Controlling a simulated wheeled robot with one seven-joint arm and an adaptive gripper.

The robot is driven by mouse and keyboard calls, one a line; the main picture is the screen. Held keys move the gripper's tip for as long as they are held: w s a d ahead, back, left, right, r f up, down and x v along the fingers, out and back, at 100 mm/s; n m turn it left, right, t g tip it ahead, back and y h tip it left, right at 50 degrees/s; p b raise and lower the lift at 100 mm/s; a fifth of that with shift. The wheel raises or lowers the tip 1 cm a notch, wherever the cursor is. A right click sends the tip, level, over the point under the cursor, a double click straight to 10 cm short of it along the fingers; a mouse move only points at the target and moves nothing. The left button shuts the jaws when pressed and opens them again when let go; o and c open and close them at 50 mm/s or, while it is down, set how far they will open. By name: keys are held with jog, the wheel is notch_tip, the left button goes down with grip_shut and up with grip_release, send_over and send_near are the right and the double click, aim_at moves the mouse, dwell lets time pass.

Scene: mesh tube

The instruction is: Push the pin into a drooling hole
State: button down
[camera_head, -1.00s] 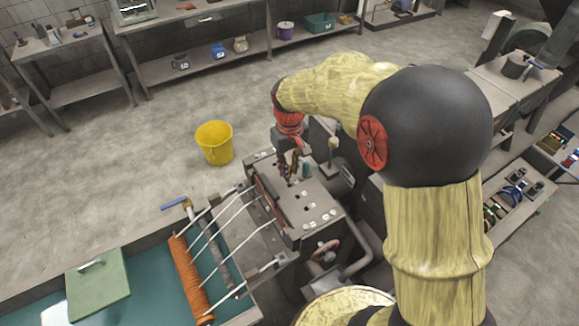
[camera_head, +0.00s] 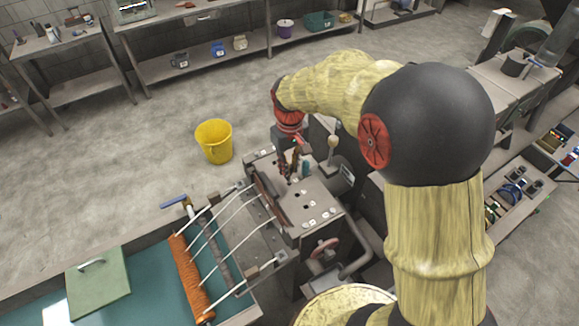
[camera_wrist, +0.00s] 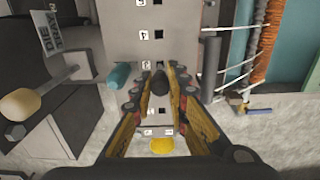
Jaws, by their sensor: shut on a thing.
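My gripper (camera_wrist: 160,88) reaches down over the grey top plate (camera_wrist: 181,18) of the machine. In the wrist view its fingers with red joints are closed in on a dark, rounded pin (camera_wrist: 160,79). The pin's lower end and any contact with the plate are hidden. Square dark holes (camera_wrist: 158,35) with small white number labels run in a row along the plate. In the head view my gripper (camera_head: 287,166) is small at the plate's far end, with more holes (camera_head: 305,194) nearer. White strands (camera_head: 236,208) run from the machine's left side; I cannot tell which hole drools.
A teal cylinder (camera_wrist: 119,76) stands close beside my fingers. A ball-topped lever (camera_head: 333,142) rises right of the gripper. An orange roller (camera_head: 189,275) lies across the teal trough. A yellow bucket (camera_head: 214,141) stands on open floor behind.

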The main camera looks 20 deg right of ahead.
aim_at(290, 183)
jog(key=shift+f+b, duration=1.4)
jog(key=shift+f, duration=1)
dwell(2.4)
jog(key=c, duration=1.7)
grip_release()
jog(key=shift+o, duration=0.2)
jog(key=shift+r, duration=0.1)
notch_tip(290, 183, up, 12)
jog(key=shift+f, duration=0.1)
